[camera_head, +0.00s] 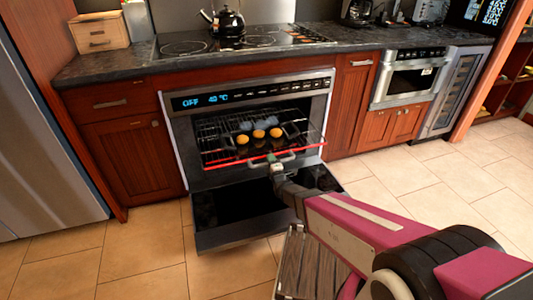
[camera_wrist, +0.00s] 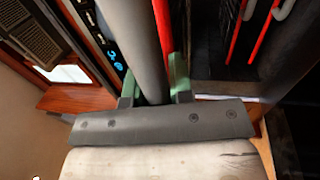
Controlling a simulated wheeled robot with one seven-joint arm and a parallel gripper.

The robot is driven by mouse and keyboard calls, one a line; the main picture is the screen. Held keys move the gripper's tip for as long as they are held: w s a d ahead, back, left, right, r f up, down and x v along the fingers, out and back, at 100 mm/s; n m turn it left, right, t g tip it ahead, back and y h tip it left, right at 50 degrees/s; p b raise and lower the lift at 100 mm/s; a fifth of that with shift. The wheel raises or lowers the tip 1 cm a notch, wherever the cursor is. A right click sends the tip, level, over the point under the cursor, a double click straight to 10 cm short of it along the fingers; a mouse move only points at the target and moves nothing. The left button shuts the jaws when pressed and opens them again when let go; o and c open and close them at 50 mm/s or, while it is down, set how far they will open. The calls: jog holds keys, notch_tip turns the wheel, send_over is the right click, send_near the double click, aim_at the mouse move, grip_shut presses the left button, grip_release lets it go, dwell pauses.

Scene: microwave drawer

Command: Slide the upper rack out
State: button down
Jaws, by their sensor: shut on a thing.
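The oven (camera_head: 180,125) stands in the counter with its door (camera_head: 240,237) folded down open. The upper rack (camera_head: 222,163) has a red front edge and a grey handle bar. In the wrist view, the thick grey handle bar (camera_wrist: 143,35) runs between the two green fingertips of my gripper (camera_wrist: 153,82). My gripper is shut on this bar; it also shows in the head view (camera_head: 273,163) at the rack's front, right of the middle. The rack's front edge is at the oven mouth. My arm hides part of the door.
Several orange round things (camera_head: 259,134) and dark round things sit in the oven at the rack. Another red-edged rack (camera_wrist: 262,35) shows in the wrist view. A kettle (camera_head: 229,21) stands on the cooktop. The floor (camera_head: 145,270) left of the open door is clear.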

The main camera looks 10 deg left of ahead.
jog(key=shift+r+v, duration=0.15)
jog(key=shift+v, duration=0.7)
jog(key=shift+r+v, duration=0.2)
jog(key=shift+v, duration=0.6)
jog(key=c, duration=1)
grip_release()
jog(key=shift+s+r, duration=0.1)
